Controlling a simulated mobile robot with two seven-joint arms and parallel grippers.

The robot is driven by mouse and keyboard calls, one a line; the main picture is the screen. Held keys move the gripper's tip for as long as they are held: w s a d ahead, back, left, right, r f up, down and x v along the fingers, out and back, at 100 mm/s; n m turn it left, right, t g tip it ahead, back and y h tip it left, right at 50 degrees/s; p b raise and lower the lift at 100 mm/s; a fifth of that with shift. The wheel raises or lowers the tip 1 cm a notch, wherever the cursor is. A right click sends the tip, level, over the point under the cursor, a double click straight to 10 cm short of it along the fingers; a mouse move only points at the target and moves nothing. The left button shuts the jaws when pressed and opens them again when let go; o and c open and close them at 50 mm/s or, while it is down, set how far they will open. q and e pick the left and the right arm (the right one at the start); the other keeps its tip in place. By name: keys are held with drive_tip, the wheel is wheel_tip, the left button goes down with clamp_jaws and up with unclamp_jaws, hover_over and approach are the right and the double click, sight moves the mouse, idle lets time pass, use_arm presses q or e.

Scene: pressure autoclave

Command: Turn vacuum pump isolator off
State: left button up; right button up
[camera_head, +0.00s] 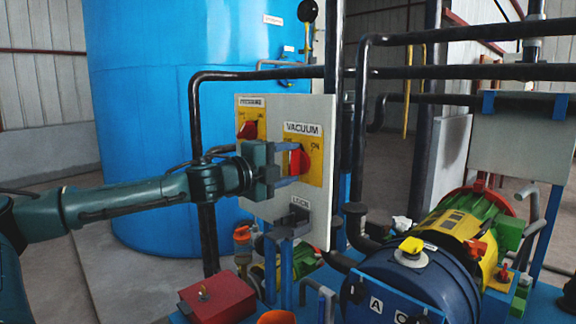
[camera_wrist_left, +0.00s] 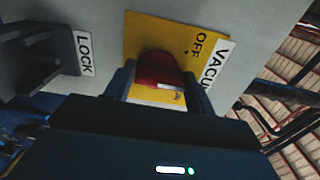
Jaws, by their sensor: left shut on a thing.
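The vacuum isolator is a red knob (camera_head: 300,161) on a yellow plate (camera_head: 316,170) labelled VACUUM, on the grey panel. My left gripper (camera_head: 291,164) reaches in from the left with its fingers on either side of the knob, shut on it. In the left wrist view the red knob (camera_wrist_left: 158,70) sits between the two fingertips, against the yellow plate (camera_wrist_left: 143,32) with the word OFF and part of the VACUUM label. The fingers hide part of the knob, so its exact setting is unclear. My right gripper is not in view.
A second red knob (camera_head: 248,130) on a yellow plate is at the panel's upper left, close above my left wrist. A dark LOCK fitting (camera_head: 293,216) sits below. Black pipes (camera_head: 265,75) run around the panel; a blue tank (camera_head: 190,110) stands behind.

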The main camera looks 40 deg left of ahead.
use_arm(q)
drive_tip(key=shift+a+n+b, duration=0.2)
drive_tip(key=shift+n+b, duration=0.7)
drive_tip(key=shift+n, duration=3.7)
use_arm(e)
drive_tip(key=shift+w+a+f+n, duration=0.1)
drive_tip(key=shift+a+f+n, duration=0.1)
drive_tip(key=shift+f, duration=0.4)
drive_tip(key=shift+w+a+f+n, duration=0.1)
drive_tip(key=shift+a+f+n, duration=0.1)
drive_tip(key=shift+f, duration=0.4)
use_arm(q)
drive_tip(key=o, duration=0.7)
drive_tip(key=shift+o, duration=1.2)
drive_tip(key=shift+f, duration=0.1)
